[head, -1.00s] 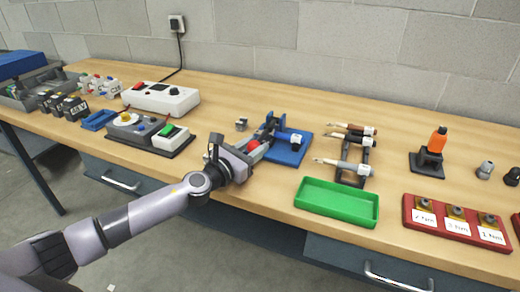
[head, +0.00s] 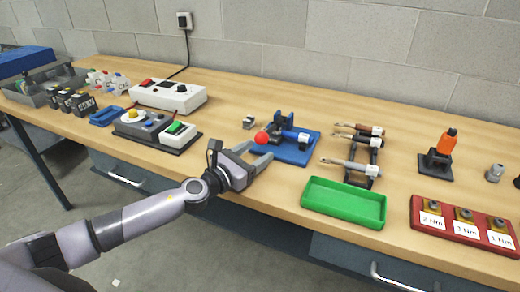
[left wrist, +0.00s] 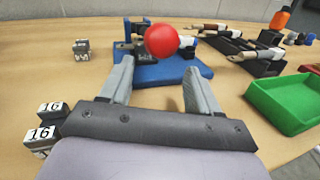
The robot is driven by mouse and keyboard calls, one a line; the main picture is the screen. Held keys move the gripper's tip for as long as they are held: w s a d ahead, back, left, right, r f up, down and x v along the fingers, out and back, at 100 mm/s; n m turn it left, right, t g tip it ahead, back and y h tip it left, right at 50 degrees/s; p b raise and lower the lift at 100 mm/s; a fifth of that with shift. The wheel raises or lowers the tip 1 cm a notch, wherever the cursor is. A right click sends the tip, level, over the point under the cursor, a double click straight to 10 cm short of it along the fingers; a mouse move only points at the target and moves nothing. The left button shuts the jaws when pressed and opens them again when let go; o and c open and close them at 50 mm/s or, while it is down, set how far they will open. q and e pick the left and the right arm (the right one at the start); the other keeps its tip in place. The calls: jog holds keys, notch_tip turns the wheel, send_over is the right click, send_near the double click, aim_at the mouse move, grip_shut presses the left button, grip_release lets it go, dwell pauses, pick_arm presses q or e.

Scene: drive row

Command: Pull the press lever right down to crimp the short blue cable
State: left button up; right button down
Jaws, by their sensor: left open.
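The press (head: 284,122) stands on a blue base (head: 296,157) near the middle of the bench. Its lever ends in a red ball (head: 262,138), which also shows large in the left wrist view (left wrist: 161,40). The short blue cable (head: 291,134), with a white tag, lies at the press, pointing right. My left gripper (head: 259,153) is open and empty at the front of the press. In the left wrist view its fingers (left wrist: 160,72) stand apart, with the ball beyond and above their tips, seemingly untouched. The lever's shaft is mostly hidden. My right gripper is out of view.
A green tray (head: 343,221) is right of the gripper, with a cable rack (head: 374,158) behind it. A control box (head: 156,138) stands left. A small grey block (head: 249,122) is left of the press. Two blocks marked 16 (left wrist: 41,137) sit at left in the wrist view.

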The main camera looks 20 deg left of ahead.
pick_arm(q)
jog(key=shift+v, duration=2.35)
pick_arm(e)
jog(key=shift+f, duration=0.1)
